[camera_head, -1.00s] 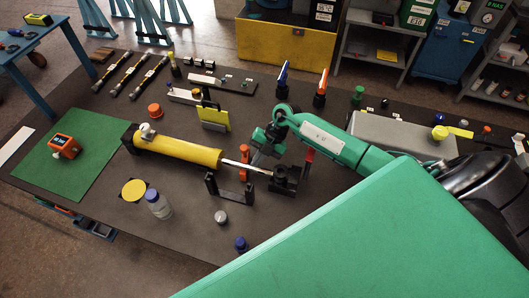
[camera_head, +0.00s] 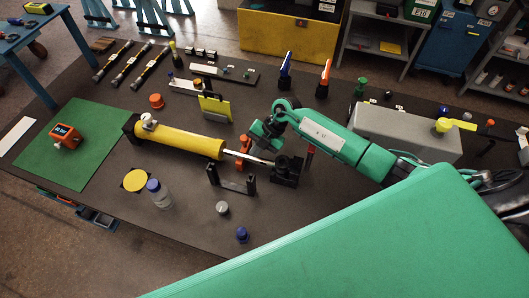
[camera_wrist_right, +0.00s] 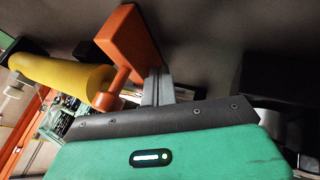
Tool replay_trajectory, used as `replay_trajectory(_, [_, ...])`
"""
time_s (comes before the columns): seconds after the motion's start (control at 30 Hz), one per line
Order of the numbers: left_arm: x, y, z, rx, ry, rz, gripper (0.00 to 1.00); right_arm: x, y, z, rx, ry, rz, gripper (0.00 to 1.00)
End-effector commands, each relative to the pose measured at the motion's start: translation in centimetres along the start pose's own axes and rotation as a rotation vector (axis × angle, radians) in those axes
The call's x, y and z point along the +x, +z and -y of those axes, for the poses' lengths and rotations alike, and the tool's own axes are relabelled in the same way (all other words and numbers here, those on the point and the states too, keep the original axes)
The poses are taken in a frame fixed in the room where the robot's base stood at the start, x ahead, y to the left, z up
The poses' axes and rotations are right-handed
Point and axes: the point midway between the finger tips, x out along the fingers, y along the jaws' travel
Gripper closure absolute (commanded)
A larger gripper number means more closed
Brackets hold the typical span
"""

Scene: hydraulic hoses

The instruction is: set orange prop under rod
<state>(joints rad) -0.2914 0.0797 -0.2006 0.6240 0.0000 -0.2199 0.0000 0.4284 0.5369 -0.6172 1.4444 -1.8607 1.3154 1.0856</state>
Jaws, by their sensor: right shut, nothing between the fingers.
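The orange prop (camera_head: 244,145) stands by the bare silver rod (camera_head: 234,153) near the front end of the yellow cylinder (camera_head: 185,142). In the right wrist view the prop (camera_wrist_right: 128,42) shows large, with a flat block and a round stem. My right gripper (camera_head: 259,150) is just right of the prop, close to the rod. In the wrist view its grey fingers (camera_wrist_right: 158,88) are shut and empty, beside the prop's stem. Whether they touch it, and whether the prop touches the rod, I cannot tell. My left gripper is not in view.
A black block (camera_head: 287,172) holds the rod's far end. A black U-shaped bracket (camera_head: 232,184) stands in front of the rod. A bottle (camera_head: 157,194) and yellow disc (camera_head: 135,180) stand left. A yellow plate (camera_head: 215,108) stands behind.

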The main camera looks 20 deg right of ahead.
Motion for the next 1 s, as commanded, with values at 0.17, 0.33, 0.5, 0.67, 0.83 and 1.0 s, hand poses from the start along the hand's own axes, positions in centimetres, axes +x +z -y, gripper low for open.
replay_trajectory(0.17, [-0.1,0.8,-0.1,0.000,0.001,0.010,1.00,0.1,-0.1,0.0,0.001,0.000,0.000,1.00])
replay_trajectory(0.33, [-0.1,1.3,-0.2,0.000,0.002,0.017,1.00,0.0,-0.1,0.0,0.001,0.000,-0.001,1.00])
replay_trajectory(0.5, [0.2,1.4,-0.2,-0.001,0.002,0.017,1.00,-0.7,0.1,0.0,0.000,0.001,0.001,1.00])
replay_trajectory(0.67, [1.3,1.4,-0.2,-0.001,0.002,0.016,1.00,-3.3,0.2,0.1,-0.002,0.001,0.005,1.00])
replay_trajectory(0.83, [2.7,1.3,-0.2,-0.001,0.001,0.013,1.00,-7.3,0.3,0.2,-0.001,0.001,0.004,1.00])
replay_trajectory(1.0, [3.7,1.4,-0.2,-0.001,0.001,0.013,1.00,-10.8,0.1,0.1,-0.001,0.002,0.003,1.00])
